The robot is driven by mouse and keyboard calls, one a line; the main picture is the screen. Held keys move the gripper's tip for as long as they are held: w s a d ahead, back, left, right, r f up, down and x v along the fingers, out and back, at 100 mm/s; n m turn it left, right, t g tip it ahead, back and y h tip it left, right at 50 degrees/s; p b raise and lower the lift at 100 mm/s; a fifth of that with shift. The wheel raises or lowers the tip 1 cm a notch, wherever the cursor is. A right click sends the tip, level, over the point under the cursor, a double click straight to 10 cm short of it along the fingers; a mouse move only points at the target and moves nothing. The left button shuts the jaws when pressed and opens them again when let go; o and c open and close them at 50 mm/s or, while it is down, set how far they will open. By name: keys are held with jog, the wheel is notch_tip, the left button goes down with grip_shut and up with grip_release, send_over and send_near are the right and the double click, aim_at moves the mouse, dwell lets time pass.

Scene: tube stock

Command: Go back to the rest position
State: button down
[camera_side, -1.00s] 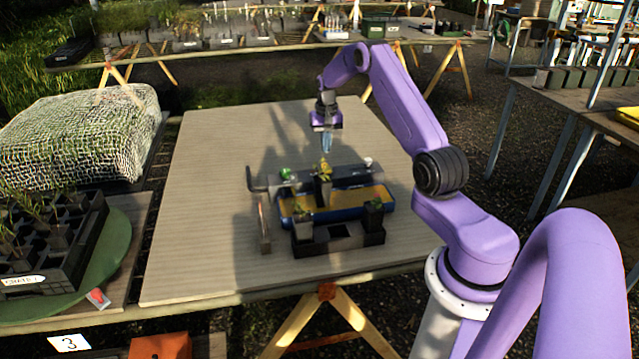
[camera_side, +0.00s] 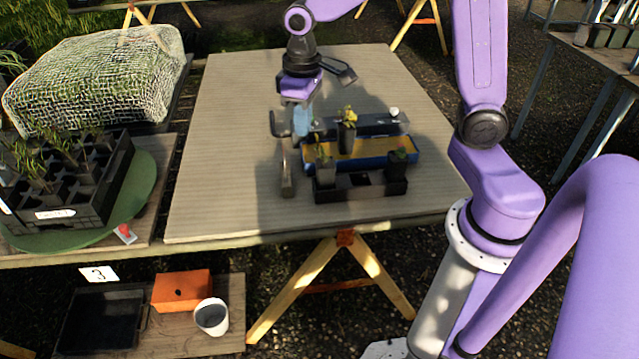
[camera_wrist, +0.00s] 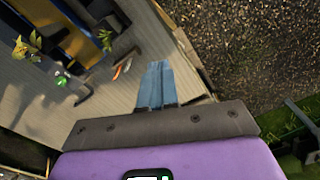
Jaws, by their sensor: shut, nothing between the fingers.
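My gripper (camera_side: 303,119) hangs over the wooden table (camera_side: 225,130), at the left end of the group of planting things. In the wrist view its two blue fingers (camera_wrist: 157,88) lie side by side, closed, with nothing between them. The blue tray with a yellow-brown inside (camera_side: 372,154) stands to the right of the gripper. A pot with a yellowish plant (camera_side: 347,128) stands at the tray. The dark rack (camera_side: 360,188) in front of it holds small potted plants at both ends, and its middle slot looks empty.
A net-covered block (camera_side: 95,80) and a black pot crate (camera_side: 75,190) lie left of the table. The table's left side and back are clear. An orange box (camera_side: 181,290) and white pot (camera_side: 211,316) sit low in front.

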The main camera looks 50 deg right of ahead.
jog(key=s+a+n, duration=0.1)
jog(key=s+n, duration=0.7)
jog(key=s, duration=1.5)
jog(key=shift+a+r+n, duration=0.2)
jog(key=shift+a+n, duration=0.05)
jog(key=shift+n, duration=0.05)
jog(key=shift+w, duration=0.1)
